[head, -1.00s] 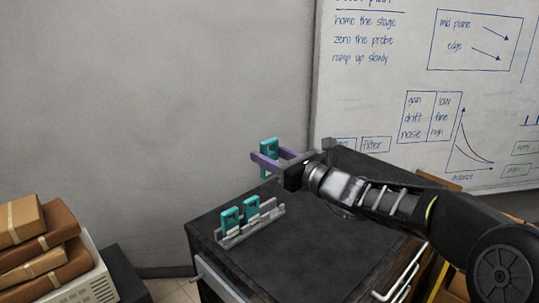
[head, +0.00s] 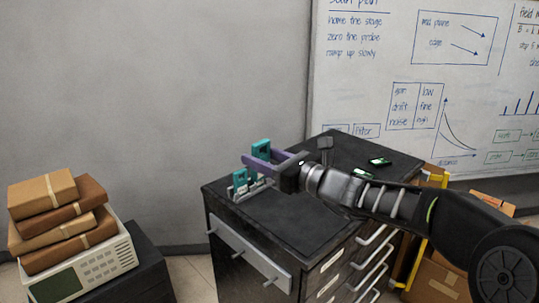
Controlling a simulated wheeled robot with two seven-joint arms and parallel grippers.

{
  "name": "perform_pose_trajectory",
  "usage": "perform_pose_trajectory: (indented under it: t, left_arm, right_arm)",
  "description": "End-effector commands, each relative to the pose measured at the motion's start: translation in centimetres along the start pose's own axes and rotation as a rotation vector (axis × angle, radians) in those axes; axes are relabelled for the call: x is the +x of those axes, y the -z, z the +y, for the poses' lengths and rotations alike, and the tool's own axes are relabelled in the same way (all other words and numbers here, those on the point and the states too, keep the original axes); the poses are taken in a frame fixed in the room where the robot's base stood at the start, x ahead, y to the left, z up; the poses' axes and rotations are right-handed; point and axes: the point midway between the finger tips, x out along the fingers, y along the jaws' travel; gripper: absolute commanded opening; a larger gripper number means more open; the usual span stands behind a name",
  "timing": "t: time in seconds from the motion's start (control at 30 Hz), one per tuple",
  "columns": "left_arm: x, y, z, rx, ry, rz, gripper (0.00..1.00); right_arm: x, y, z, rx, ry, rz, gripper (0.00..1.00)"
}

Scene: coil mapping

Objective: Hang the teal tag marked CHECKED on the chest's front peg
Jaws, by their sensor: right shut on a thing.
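My right gripper (head: 262,154), with purple fingers, is shut on a teal tag (head: 262,146) and holds it upright above the far-left part of the black chest (head: 300,195). The tag's writing is too small to read. Other teal tags (head: 240,178) stand in a grey rack (head: 257,190) on the chest top, just below the gripper and partly hidden by it. A light grey panel (head: 248,252) on the chest's left-facing side carries several short pegs, one of them a middle peg (head: 238,253), and all look empty. My left gripper is not in view.
Two small dark devices with green displays, one a far device (head: 380,161), lie on the chest top behind my arm. Drawer handles (head: 372,236) stick out on the chest's right-hand side. Cartons (head: 60,222) are piled on an instrument (head: 105,262) at left.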

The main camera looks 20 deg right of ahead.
Motion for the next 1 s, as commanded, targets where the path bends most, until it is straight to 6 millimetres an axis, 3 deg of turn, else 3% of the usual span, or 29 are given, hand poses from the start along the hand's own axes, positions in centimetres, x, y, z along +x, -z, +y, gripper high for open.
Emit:
perform_pose_trajectory:
  t: [0.27, 0.47, 0.57, 0.8, 0.9, 1.0]
  left_arm:
    - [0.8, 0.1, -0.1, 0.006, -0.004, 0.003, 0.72]
    - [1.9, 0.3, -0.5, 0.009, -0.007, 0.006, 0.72]
    - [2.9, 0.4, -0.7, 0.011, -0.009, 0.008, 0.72]
    - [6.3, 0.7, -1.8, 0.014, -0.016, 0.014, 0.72]
    - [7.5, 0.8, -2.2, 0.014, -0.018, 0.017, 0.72]
    - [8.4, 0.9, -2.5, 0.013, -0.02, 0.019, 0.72]
  right_arm:
    - [0.5, 5.8, 4.0, 0.01, -0.169, 0.006, 0.07]
    - [-0.1, 12.3, 6.5, 0.013, -0.294, 0.007, 0.07]
    - [-0.9, 16.9, 8.1, 0.016, -0.371, 0.006, 0.07]
    - [-5.3, 30.6, 12.4, 0.017, -0.544, 0.003, 0.07]
    - [-7.0, 35.1, 13.5, 0.016, -0.564, 0.001, 0.07]
    - [-8.1, 38.3, 13.6, 0.011, -0.547, 0.0, 0.07]
